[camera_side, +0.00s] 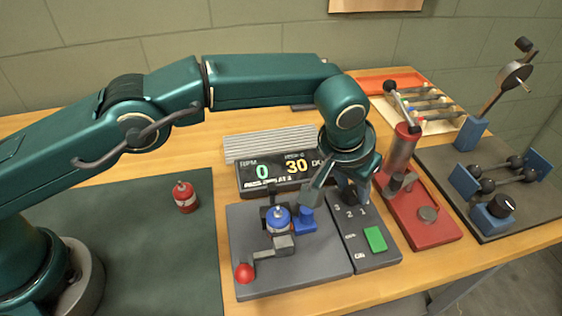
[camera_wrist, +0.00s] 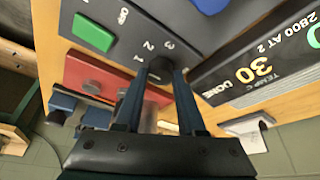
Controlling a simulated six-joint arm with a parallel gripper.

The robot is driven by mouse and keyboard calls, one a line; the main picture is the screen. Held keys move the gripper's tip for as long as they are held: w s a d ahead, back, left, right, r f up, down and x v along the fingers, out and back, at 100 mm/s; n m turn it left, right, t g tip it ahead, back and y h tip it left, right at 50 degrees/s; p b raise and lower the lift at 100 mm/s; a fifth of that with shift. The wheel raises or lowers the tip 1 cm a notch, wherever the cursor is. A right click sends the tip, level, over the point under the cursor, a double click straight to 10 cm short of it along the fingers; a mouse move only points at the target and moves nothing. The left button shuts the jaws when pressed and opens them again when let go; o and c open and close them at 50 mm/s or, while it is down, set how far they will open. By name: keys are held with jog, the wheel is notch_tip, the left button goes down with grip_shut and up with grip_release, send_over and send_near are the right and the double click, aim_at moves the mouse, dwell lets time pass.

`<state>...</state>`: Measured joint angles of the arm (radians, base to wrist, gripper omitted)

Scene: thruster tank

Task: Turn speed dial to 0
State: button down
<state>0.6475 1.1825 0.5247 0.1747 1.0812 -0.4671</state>
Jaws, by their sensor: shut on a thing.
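The speed dial is a dark round knob (camera_wrist: 162,68) at the end of a grey control box (camera_side: 370,250) marked 3, 2, 1. My gripper (camera_side: 348,192) points down over that end of the box and mostly covers the dial in the side view. In the wrist view, my gripper (camera_wrist: 161,80) has its two blue fingers on either side of the knob, shut on it. The dial's pointer cannot be made out. A green button (camera_side: 375,238) sits lower on the same box, and it also shows in the wrist view (camera_wrist: 93,33).
A display (camera_side: 285,172) behind reads RPM 0 and 30 C. A grey base (camera_side: 310,275) with a blue-capped vessel (camera_side: 278,218) and red ball (camera_side: 244,273) stands left. A red-based press (camera_side: 425,215) stands close right. A red bottle (camera_side: 185,197) stands on the dark mat.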

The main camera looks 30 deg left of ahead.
jog(key=shift+d+n, duration=0.1)
jog(key=shift+n, duration=0.4)
jog(key=shift+n+y, duration=0.3)
jog(key=c, duration=0.5)
grip_release()
jog(key=shift+r, duration=0.1)
jog(key=shift+v, duration=2.5)
jog(key=shift+s, duration=0.1)
